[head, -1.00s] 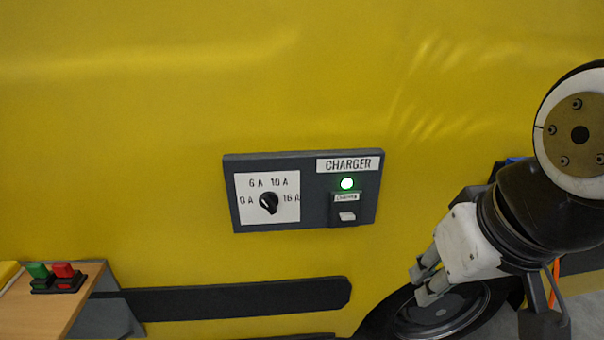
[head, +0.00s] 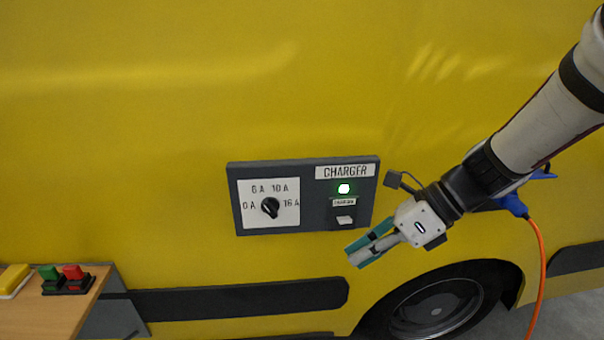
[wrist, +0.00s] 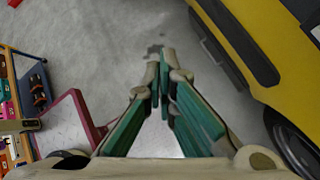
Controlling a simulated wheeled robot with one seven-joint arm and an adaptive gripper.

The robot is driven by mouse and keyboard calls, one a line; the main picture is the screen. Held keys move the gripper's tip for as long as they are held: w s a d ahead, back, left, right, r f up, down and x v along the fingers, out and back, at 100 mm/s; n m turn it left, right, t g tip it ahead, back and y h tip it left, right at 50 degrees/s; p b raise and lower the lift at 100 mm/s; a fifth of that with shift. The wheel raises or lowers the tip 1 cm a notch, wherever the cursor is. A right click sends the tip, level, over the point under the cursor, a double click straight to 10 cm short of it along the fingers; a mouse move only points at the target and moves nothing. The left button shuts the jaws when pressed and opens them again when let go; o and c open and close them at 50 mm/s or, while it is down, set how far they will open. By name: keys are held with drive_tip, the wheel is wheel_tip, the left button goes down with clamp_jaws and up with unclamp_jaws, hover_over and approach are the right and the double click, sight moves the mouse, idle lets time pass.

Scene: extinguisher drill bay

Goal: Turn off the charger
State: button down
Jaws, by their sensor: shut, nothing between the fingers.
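The charger panel (head: 305,222) is a dark grey box on the yellow van side, labelled CHARGER. Its green lamp (head: 344,188) is lit. Below the lamp is a small white rocker switch (head: 345,220); its position is too small to tell. My gripper (head: 357,257) is shut and empty, just below and right of the panel, apart from the switch in the picture. In the wrist view, my gripper (wrist: 160,75) points over the grey floor.
The yellow van (head: 150,110) fills the background, with a wheel (head: 435,305) below my gripper. An orange cable (head: 538,265) hangs from a blue plug at right. The panel front is clear.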

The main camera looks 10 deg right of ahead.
sight(344, 219)
drive_tip(key=w+d+f+m+t+y+p, duration=0.1)
drive_tip(key=w+d+f+m+t, duration=0.2)
drive_tip(key=m, duration=0.8)
drive_tip(key=w+d+f+m+t+y+p, duration=0.1)
drive_tip(key=w+d+f+m+t, duration=0.3)
drive_tip(key=w+d+m, duration=0.3)
drive_tip(key=d+m+t, duration=0.1)
drive_tip(key=m, duration=0.4)
drive_tip(key=shift+w+d+f, duration=0.25)
drive_tip(key=shift+d, duration=0.15)
drive_tip(key=shift+w+d+f+p+x, duration=0.15)
drive_tip(key=shift+w+d+x, duration=0.15)
drive_tip(key=shift+x, duration=1.85)
drive_tip(key=shift+w+d+f+p+x, duration=0.15)
drive_tip(key=shift+w+d+x, duration=0.15)
drive_tip(key=shift+x, duration=1.85)
drive_tip(key=shift+w+d+f+p+x, duration=0.15)
drive_tip(key=shift+w+d+x, duration=0.15)
drive_tip(key=shift+x, duration=1.85)
drive_tip(key=shift+d, duration=0.1)
